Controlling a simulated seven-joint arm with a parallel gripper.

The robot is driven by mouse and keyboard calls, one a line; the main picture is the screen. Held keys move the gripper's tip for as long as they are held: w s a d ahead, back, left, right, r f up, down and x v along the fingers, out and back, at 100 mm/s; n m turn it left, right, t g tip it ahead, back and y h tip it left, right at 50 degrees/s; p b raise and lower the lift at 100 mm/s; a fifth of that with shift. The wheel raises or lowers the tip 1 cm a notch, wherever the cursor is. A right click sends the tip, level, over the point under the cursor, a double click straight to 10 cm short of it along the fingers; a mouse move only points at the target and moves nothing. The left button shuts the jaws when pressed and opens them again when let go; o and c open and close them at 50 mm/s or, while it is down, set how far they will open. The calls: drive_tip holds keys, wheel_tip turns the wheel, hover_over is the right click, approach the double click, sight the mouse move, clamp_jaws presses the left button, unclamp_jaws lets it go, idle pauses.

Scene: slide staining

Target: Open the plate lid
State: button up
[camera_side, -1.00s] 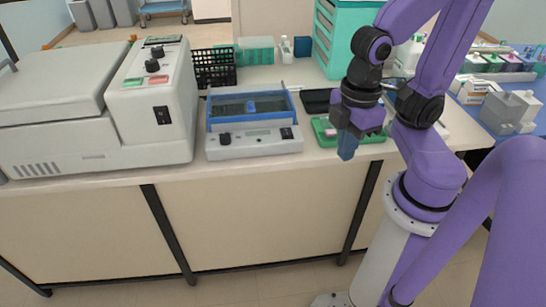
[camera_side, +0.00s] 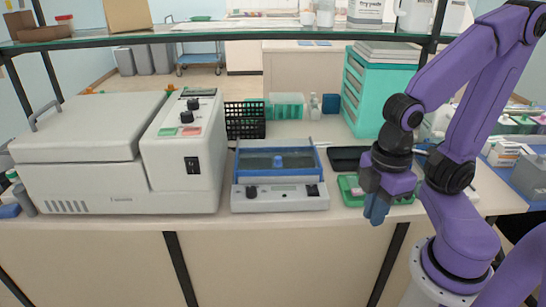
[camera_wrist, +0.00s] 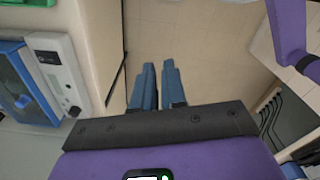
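The bench device with a blue-framed, see-through lid (camera_side: 277,145) is the likely plate. Its lid lies down over the top, with a blue knob-like part (camera_side: 279,161) showing at its middle. In the wrist view the blue lid (camera_wrist: 14,92) and panel (camera_wrist: 55,75) show in part at the left edge. My gripper (camera_side: 376,218) points down near the bench's front edge, right of the device and apart from it. In the wrist view its blue fingers (camera_wrist: 159,72) have a narrow, empty gap between them.
A large grey lidded machine (camera_side: 95,165) stands left of the device. A black basket (camera_side: 246,121) and a teal drawer unit (camera_side: 378,95) are behind. A green tray (camera_side: 349,190) lies close behind my gripper. A glass shelf (camera_side: 230,32) crosses above the bench.

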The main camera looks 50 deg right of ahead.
drive_tip(key=o, duration=0.5)
drive_tip(key=shift+w+a+r, duration=0.1)
drive_tip(key=shift+w+a, duration=0.05)
drive_tip(key=shift+w, duration=0.1)
drive_tip(key=w+a+r+m, duration=0.2)
drive_tip(key=w+r, duration=0.1)
drive_tip(key=w, duration=0.5)
wheel_tip(320, 180, up, 7)
drive_tip(key=m, duration=0.6)
hover_over(278, 157)
wheel_tip(278, 157, down, 17)
drive_tip(key=shift+s+a+r, duration=0.1)
drive_tip(key=shift+s+r, duration=0.05)
drive_tip(key=shift+c, duration=0.3)
clamp_jaws()
